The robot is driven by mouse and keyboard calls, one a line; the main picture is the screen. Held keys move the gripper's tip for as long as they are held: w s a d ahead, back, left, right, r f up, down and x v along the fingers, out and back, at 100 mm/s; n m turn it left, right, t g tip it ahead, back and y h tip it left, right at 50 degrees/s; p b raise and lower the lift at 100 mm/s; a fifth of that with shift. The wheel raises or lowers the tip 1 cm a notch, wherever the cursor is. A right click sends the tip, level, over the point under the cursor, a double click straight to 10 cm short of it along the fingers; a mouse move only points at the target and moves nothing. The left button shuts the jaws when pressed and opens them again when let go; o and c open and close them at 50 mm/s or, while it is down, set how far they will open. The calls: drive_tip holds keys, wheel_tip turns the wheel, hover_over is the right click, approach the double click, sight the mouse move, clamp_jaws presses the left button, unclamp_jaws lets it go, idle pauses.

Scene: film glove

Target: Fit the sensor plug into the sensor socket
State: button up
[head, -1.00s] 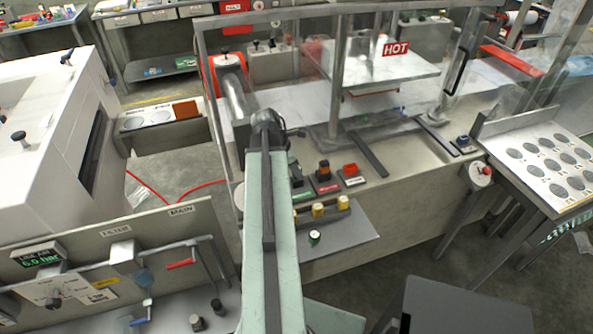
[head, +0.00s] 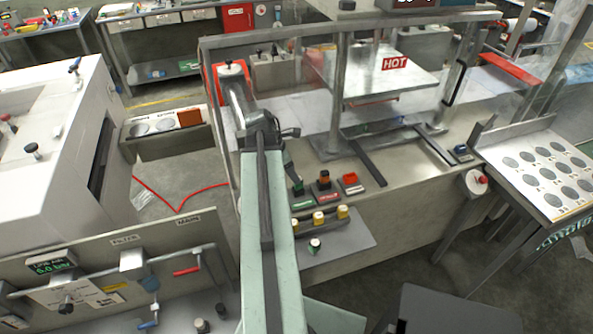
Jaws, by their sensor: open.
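My gripper (head: 287,136) is at the far end of my pale green arm, above the left end of the press bench. Its jaws are small and dark here, open, with nothing seen between them. In front are several yellow-capped pieces (head: 319,218) on a dark strip. I cannot tell which is the sensor plug or socket.
A press with a HOT plate (head: 394,66) stands behind, framed by metal posts (head: 337,85). A white cabinet (head: 50,130) stands left, an air panel (head: 110,262) lower left. A tray with round discs (head: 545,165) is right. The grey shelf (head: 345,245) has bare room.

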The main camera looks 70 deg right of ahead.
drive_tip(key=shift+p+v, duration=0.3)
drive_tip(key=shift+v, duration=0.65)
